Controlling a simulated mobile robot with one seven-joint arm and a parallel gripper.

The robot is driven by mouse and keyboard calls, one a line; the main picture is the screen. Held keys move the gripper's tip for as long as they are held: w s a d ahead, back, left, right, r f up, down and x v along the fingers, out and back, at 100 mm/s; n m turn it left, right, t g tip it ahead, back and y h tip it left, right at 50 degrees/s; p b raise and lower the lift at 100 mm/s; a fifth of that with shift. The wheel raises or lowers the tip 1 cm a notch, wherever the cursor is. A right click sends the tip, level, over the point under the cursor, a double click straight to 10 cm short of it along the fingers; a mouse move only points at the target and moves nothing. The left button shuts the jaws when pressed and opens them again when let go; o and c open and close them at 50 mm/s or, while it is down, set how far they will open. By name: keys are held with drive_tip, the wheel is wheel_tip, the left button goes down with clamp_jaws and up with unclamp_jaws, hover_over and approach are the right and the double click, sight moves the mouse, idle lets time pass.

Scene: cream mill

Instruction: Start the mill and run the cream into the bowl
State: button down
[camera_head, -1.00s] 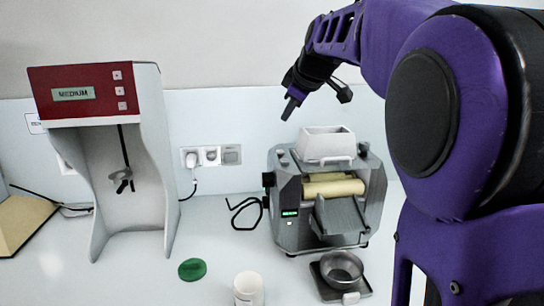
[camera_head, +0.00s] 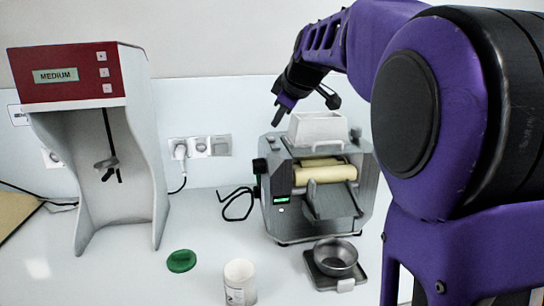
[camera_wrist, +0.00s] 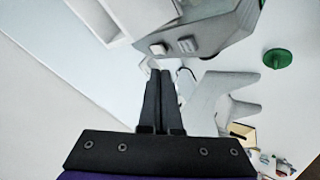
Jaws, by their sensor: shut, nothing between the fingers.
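The grey mill (camera_head: 282,222) stands on the bench with pale rollers (camera_head: 325,174), a white hopper (camera_head: 318,130) on top and a sloping front apron (camera_head: 330,202). A small green display (camera_head: 282,199) is lit on its front. The metal bowl (camera_head: 336,258) stands below the apron on a dark square base and looks empty. My gripper (camera_head: 276,118) is shut and empty, pointing down above the mill's left top edge, apart from it. In the wrist view my shut fingers (camera_wrist: 163,76) are near two grey buttons (camera_wrist: 173,46) on the mill's top.
A red-topped mixer stand (camera_head: 66,75) reading MEDIUM is at the left. A white jar (camera_head: 240,283) and a green lid (camera_head: 181,261) lie in front. A black cable and wall sockets (camera_head: 200,147) are left of the mill. The bench between mixer and mill is mostly clear.

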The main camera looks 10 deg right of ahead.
sight(278, 147)
drive_tip(key=shift+f+b, duration=1)
drive_tip(key=shift+f, duration=0.65)
drive_tip(key=shift+f, duration=0.1)
idle(0.6)
drive_tip(key=shift+f+b, duration=0.3)
drive_tip(key=shift+b, duration=0.1)
drive_tip(key=shift+f+b, duration=0.3)
drive_tip(key=shift+f, duration=0.1)
idle(0.7)
drive_tip(key=shift+r+p, duration=0.55)
drive_tip(key=shift+r, duration=0.25)
wheel_tip(278, 147, up, 5)
drive_tip(key=p, duration=0.4)
